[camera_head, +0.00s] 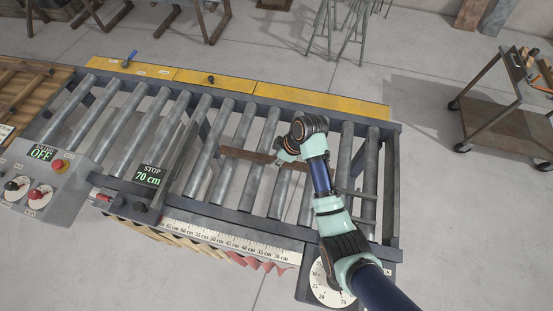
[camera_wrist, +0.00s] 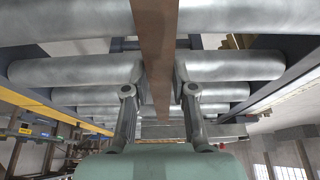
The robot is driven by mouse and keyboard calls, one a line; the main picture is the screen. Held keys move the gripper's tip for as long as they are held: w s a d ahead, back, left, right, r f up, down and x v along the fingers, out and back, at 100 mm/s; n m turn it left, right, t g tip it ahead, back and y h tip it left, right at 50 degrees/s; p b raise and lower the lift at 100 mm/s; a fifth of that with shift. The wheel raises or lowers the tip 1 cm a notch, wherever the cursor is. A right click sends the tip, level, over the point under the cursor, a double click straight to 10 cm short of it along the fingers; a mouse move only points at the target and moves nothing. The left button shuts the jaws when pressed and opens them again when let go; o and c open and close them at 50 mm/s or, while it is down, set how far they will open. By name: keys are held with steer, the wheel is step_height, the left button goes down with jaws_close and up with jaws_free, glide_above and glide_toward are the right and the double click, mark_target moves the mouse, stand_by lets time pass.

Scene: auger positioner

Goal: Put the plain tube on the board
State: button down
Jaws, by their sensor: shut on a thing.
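A long brown bar (camera_head: 240,154) lies across several rollers of the conveyor, near its middle. My gripper (camera_head: 285,155) is at the bar's right part, with my arm reaching in from the lower right. In the wrist view the bar (camera_wrist: 155,35) runs lengthwise between the two fingers of my gripper (camera_wrist: 158,78), which is shut on it. Rollers show close beyond the bar, and I cannot tell whether it touches them. No marking shows on the bar. I cannot tell whether it is the plain tube, and I cannot pick out the board.
The roller conveyor (camera_head: 346,235) has a yellow strip (camera_head: 320,98) along its far edge and a ruler (camera_head: 235,238) along its near edge. A stop display (camera_head: 149,175) reads 70 cm. A control box (camera_head: 40,185) reads OFF. A wooden slatted surface (camera_head: 35,85) stands left, a cart (camera_head: 510,125) right.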

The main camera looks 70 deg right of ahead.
step_height(320, 180, up, 20)
steer(key=p, duration=0.8)
steer(key=shift+w+f, duration=0.15)
steer(key=shift+f, duration=0.05)
